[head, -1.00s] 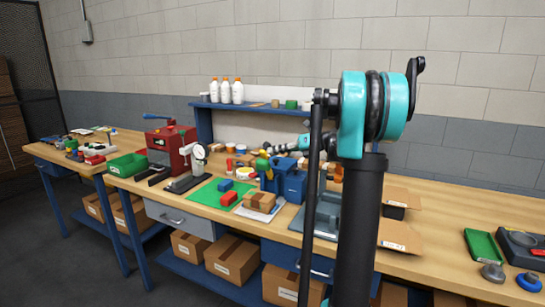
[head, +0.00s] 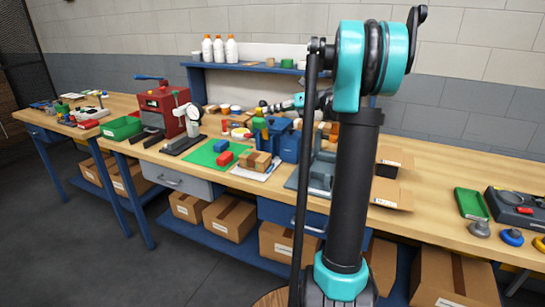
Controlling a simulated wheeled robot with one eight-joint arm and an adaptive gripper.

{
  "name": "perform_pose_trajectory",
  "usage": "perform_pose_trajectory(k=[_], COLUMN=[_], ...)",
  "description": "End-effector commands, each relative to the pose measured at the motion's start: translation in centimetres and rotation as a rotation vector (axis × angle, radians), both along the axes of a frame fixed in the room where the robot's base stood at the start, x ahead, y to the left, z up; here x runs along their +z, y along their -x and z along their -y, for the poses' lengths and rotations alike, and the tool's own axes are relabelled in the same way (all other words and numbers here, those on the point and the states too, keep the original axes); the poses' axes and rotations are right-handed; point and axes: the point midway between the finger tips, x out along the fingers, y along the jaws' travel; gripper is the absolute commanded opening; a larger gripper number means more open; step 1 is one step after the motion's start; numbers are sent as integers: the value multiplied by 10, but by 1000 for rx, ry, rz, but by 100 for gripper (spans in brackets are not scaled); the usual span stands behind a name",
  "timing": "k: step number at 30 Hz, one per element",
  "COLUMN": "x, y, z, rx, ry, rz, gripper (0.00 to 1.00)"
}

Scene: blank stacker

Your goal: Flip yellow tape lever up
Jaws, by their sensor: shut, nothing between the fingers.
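My gripper (head: 263,108) is at the end of my teal and black arm, just above the yellow piece and pointing left. It looks empty and shut. I cannot tell whether it touches the yellow piece. My upright arm link hides part of the bench to the right.
A red machine (head: 166,110), a dial gauge stand (head: 191,122), a green mat (head: 204,154) and a small cardboard box (head: 256,161) crowd the bench on the left. A shelf (head: 252,68) with white bottles is behind. Bare wood shows at the front right.

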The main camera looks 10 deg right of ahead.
Motion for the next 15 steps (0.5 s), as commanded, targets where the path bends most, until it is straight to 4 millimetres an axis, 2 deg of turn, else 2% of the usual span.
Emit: perform_pose_trajectory(k=[11,15], x=[-34,-53], y=[46,60], z=[-33,-44], rx=[1,2], ry=[0,106], rz=[0,144], gripper=[0,0])
